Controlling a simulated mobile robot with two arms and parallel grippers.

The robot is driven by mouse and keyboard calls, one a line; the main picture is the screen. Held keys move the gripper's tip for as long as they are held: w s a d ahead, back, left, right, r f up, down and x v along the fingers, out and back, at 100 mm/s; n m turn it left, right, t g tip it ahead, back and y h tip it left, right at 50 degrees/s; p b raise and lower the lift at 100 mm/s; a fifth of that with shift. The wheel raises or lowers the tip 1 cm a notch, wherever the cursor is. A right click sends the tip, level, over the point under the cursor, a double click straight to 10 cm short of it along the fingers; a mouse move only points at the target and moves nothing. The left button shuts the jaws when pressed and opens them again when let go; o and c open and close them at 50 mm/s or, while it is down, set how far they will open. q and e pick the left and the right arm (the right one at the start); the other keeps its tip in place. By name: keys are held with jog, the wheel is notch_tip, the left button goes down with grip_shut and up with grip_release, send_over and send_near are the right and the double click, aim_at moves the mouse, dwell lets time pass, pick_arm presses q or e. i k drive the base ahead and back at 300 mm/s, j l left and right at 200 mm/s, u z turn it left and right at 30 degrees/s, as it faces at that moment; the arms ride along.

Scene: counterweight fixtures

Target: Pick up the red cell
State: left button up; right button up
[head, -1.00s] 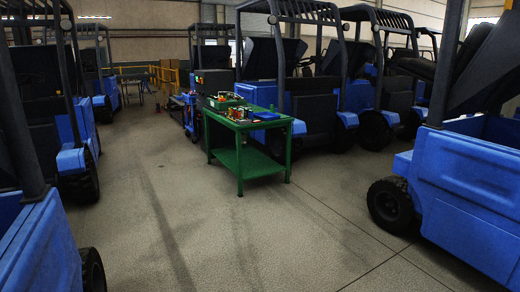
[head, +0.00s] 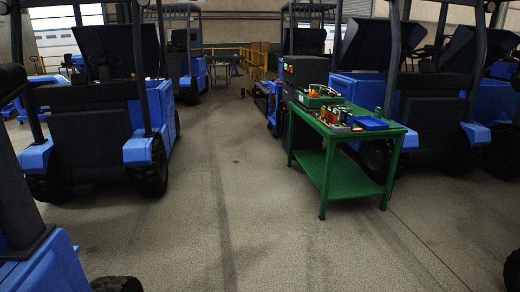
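A green table (head: 345,178) with a lower shelf stands right of centre in the head view. Several small things crowd its top, among them red, orange and green ones around a small rack (head: 336,117). They are too small for me to tell which one is the red cell. A blue tray (head: 371,122) lies at the right of the tabletop, and a green case (head: 319,98) sits toward its far left. Neither of my grippers shows in the view.
Blue forklifts stand on the left (head: 95,110) and behind the table on the right (head: 440,90). A dark cabinet (head: 303,75) is behind the table. A wheel (head: 117,284) shows at the bottom left. The floor (head: 240,220) before and left of the table is clear.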

aim_at(328, 112)
jog(key=i+z, duration=0.15)
jog(key=i, duration=0.4)
jog(key=i+z, duration=0.15)
jog(key=i, duration=0.45)
jog(key=i+z, duration=0.15)
jog(key=i, duration=0.4)
jog(key=i+j+z, duration=0.1)
jog(key=i, duration=0.5)
jog(key=i+z, duration=0.1)
jog(key=i, duration=0.8)
jog(key=i+j+z, duration=0.1)
jog(key=i, duration=0.8)
